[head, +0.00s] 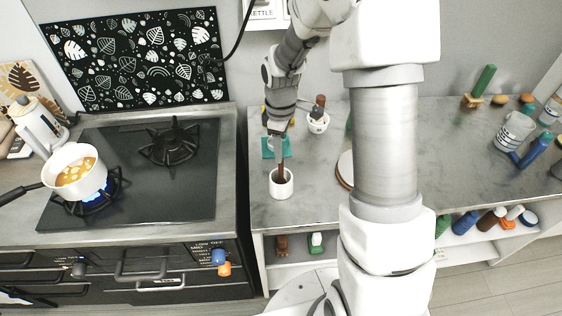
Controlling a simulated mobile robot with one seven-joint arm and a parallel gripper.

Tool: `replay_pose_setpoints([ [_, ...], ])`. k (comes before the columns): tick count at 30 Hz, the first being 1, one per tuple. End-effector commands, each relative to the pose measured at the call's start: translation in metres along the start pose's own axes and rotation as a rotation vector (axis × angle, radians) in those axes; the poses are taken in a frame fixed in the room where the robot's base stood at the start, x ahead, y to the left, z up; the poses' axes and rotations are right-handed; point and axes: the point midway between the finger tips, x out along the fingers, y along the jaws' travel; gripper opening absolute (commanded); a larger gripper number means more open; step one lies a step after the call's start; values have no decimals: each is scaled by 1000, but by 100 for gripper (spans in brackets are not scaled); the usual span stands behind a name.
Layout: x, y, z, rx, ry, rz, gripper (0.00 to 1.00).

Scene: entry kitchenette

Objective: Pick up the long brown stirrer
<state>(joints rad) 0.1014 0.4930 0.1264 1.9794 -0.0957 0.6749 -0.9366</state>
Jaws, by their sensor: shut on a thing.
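The long brown stirrer (282,174) stands nearly upright, its lower part inside a white cup (282,190) on the grey counter. The cup's wall hides its lower end. My gripper (279,152) is directly above the cup, pointing down, and is shut on the upper part of the stirrer. The fingers are small in this view and cover the stirrer's top.
A teal item (268,147) lies behind the cup. A white mug (318,122) with a brown-topped thing in it stands behind right. To the left, a white pot (76,176) sits over a lit blue burner. My arm hides the middle counter.

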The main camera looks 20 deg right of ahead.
Motion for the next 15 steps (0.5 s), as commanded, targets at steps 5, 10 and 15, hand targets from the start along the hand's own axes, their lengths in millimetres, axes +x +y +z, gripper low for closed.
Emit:
replay_pose_setpoints([
  [5,0,0,0,0,0,0,0],
  [10,0,0,0,0,0,1,0],
  [15,-8,1,0,0,2,3,0],
])
